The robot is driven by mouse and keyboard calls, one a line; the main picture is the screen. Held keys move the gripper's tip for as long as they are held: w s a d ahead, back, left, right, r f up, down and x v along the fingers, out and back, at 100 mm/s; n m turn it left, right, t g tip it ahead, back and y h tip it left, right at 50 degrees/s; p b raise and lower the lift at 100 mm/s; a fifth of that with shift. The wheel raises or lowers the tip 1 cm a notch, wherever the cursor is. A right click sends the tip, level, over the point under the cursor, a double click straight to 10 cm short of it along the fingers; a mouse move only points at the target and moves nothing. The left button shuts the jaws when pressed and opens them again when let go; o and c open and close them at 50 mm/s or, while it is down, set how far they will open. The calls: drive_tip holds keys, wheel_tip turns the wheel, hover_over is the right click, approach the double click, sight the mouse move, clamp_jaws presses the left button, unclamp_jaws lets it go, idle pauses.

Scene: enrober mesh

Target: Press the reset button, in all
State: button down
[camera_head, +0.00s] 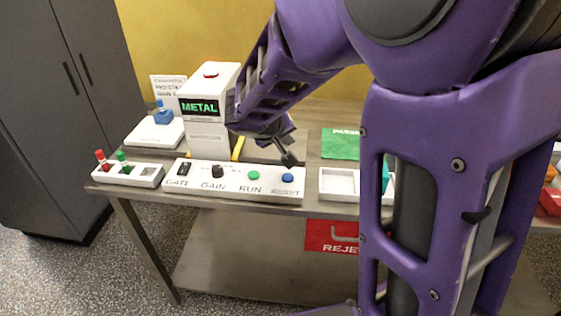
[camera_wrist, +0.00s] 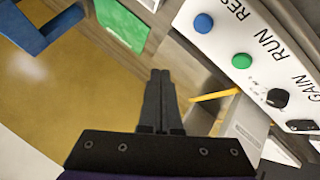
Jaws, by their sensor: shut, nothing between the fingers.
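The reset button is a round blue button (camera_head: 287,177) at the right end of a white control panel (camera_head: 233,195), above the printed word RESET. In the wrist view the blue button (camera_wrist: 203,23) sits near the top. My gripper (camera_head: 290,160) is shut and empty, just behind and above the blue button in the head view, apart from it. In the wrist view my gripper's closed fingers (camera_wrist: 160,75) point up the picture, left of and below the blue button. The panel also carries a green RUN button (camera_head: 253,175), a black GAIN knob (camera_head: 217,171) and a black GATE switch (camera_head: 183,168).
A white detector box (camera_head: 208,138) with a METAL display and red top light stands behind the panel. Left are a white peg block (camera_head: 128,174) and a blue item on a white stand (camera_head: 155,132). Right are a white tray (camera_head: 338,186) and green sheet (camera_head: 340,144). A red REJECT bin (camera_head: 332,236) sits below.

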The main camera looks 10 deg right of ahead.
drive_tip(key=b, duration=0.4)
hover_over(287, 179)
wheel_tip(287, 179, down, 7)
drive_tip(key=shift+f, duration=0.1)
drive_tip(key=shift+f+b, duration=0.65)
drive_tip(key=shift+b, duration=0.35)
drive_tip(key=shift+f+b, duration=0.4)
drive_tip(key=shift+b, duration=0.4)
idle(0.7)
drive_tip(key=shift+s+f, duration=0.1)
drive_tip(key=shift+f, duration=0.45)
idle(0.6)
drive_tip(key=shift+r, duration=0.1)
drive_tip(key=shift+r+p, duration=0.3)
drive_tip(key=shift+r, duration=0.55)
drive_tip(key=shift+r, duration=0.1)
drive_tip(key=shift+r+p, duration=1.45)
drive_tip(key=shift+r, duration=0.95)
